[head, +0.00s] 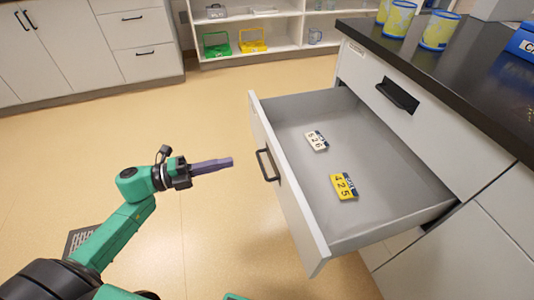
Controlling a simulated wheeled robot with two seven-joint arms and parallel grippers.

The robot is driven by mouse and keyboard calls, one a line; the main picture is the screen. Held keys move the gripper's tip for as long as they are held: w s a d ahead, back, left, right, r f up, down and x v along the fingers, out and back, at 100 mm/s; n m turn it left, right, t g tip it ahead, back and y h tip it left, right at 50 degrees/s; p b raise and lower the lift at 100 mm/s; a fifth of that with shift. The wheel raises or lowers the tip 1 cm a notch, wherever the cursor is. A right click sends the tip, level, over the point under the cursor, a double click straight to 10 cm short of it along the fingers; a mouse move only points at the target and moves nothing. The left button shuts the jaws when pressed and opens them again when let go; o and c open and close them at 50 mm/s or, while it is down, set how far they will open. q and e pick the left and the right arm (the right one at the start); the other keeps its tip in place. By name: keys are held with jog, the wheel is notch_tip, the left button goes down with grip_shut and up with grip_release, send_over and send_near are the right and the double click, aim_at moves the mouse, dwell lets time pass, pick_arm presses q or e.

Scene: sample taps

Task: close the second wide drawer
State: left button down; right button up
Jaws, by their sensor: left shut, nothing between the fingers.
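The wide drawer (385,215) below the top one is pulled far out of the cabinet on the right. Its front panel (287,205) faces left and carries a dark bar handle (267,165). A white tag (317,140) and a yellow tag (343,186), both with numbers, lie on the drawer floor. My left gripper (230,162) is shut and empty, just left of the handle and pointing at it, with a small gap that looks clear. My right gripper is not in view.
The closed top drawer has a black handle (398,95) under the dark countertop (440,65). Yellow patterned cups (438,30) stand on the counter. White cabinets (90,45) and a shelf with green and yellow baskets (252,40) line the back. The floor (200,110) between is clear.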

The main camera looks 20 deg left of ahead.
aim_at(275, 152)
pick_arm(q)
jog(key=x, duration=1.1)
jog(key=shift+w+a+f, duration=0.1)
jog(key=shift+w+f, duration=0.05)
jog(key=shift+w, duration=0.05)
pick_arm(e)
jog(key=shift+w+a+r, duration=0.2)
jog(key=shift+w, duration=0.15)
